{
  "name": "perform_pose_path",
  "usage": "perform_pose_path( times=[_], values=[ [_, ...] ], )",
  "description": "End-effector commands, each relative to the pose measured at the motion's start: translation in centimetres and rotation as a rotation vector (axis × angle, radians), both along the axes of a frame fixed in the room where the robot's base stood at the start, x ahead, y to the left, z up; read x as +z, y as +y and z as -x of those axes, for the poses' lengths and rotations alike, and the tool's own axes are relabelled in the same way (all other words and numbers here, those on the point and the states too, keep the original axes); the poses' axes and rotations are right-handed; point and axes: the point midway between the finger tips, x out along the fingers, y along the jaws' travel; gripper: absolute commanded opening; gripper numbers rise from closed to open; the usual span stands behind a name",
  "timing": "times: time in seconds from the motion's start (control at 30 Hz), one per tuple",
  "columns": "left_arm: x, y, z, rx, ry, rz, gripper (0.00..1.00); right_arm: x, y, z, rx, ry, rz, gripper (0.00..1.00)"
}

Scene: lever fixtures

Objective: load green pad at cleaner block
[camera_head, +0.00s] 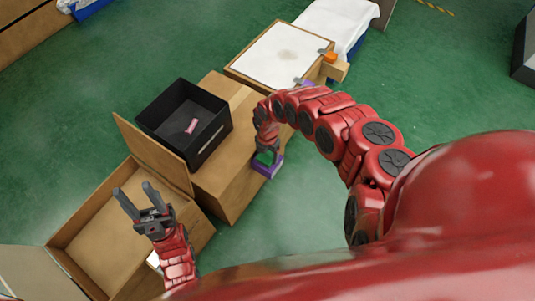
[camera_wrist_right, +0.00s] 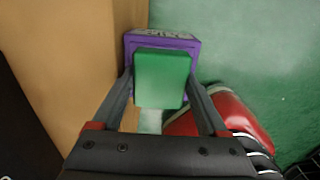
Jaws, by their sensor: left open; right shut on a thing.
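The green pad (camera_wrist_right: 162,78) is between the two fingers of my right gripper (camera_wrist_right: 163,92), which is shut on it. In the head view the green pad (camera_head: 265,157) shows just below my right gripper (camera_head: 268,150). A purple block (camera_wrist_right: 186,43) with pale lettering on it, likely the cleaner block, is directly behind the pad. In the head view the purple block (camera_head: 267,169) is at the right side of a cardboard box. I cannot tell whether pad and block touch. My left gripper (camera_head: 138,200) is open and empty, over an open carton.
A black bin (camera_head: 213,143) with a pink object (camera_head: 191,126) in it stands on the cardboard box (camera_head: 225,190). The open carton (camera_head: 100,250) has a raised flap. Green floor is free to the right.

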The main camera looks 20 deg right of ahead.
Motion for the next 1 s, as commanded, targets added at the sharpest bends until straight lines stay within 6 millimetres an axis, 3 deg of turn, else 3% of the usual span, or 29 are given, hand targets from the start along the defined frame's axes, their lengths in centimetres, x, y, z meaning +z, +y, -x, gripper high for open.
perform_pose_path(
  times=[0.73,1.0],
  values=[
    [5.7,0.0,0.0,0.0,0.0,0.0,0.5,6.6,0.0,0.0,-0.001,0.001,0.001,0.32],
    [6.0,0.0,0.0,0.0,0.0,0.0,0.5,7.0,0.0,0.0,0.0,0.001,0.001,0.32]
  ],
)
